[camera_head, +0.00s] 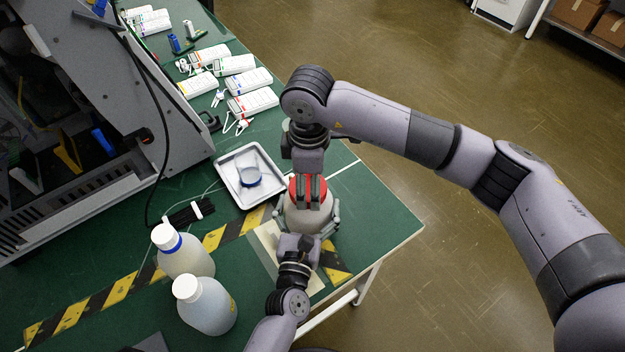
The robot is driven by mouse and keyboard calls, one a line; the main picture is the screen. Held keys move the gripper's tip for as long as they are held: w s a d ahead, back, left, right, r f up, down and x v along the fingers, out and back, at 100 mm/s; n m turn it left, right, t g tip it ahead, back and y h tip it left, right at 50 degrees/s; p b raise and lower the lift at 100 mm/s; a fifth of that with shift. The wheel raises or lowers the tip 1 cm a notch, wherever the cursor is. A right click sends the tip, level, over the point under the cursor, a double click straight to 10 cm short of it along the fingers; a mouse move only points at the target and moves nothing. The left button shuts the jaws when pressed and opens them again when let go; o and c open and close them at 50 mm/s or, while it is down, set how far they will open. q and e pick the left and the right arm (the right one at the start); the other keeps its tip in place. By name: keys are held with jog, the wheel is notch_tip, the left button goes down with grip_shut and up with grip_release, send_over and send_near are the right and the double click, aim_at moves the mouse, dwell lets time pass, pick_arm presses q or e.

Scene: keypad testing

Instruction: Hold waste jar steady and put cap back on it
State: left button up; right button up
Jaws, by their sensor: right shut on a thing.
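The waste jar (309,219) is a pale, rounded container on the table near its right edge. Its red cap (295,189) is at the jar's top. Whether it is seated or just above the mouth cannot be told. My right gripper (309,194) points down from above and is shut on the red cap, hiding part of it. My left gripper (308,222) comes from the front, low on the jar, with one finger against each side of it. Its fingers look closed around the jar. The jar's lower front is hidden by the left gripper.
Two capped bottles, one blue-collared (186,256) and one white-capped (209,310), stand front left. A large machine (150,110) stands left.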

jog(key=shift+s+a+m, duration=0.15)
jog(key=shift+a+m, duration=0.2)
jog(key=shift+m, duration=0.45)
jog(key=shift+d+m, duration=0.5)
jog(key=shift+c, duration=0.2)
jog(key=o, duration=0.8)
jog(key=shift+d+f, duration=0.1)
jog(key=shift+c, duration=0.2)
jog(key=shift+c, duration=0.4)
